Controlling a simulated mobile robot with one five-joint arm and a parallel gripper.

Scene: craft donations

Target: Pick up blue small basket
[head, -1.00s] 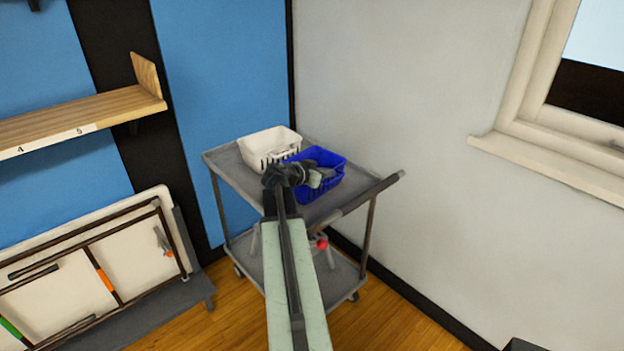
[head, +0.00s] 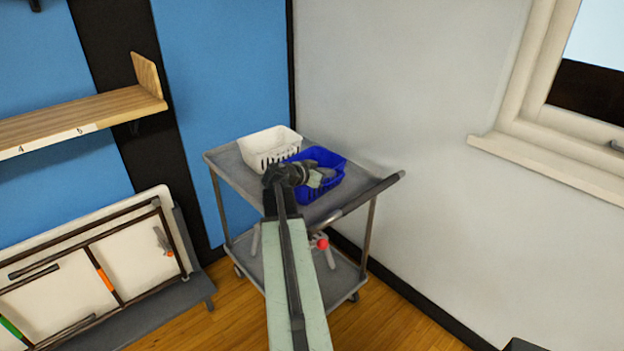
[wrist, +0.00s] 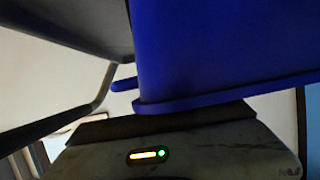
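The blue small basket (head: 322,188) stands on the top shelf of a grey cart, to the right of a white basket. My gripper (head: 318,178) is over the blue basket in the head view and covers part of its opening. In the wrist view the blue basket (wrist: 220,50) fills the upper right, with its rim close against my gripper body. The fingertips are hidden or too small to make out, so I cannot tell whether they are open or shut on the basket wall.
The white basket (head: 268,147) stands close beside the blue one. The cart (head: 225,165) has a handle at its right side and stands near the grey wall. A wooden shelf (head: 80,115) and a leaning panel (head: 100,265) are to the left.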

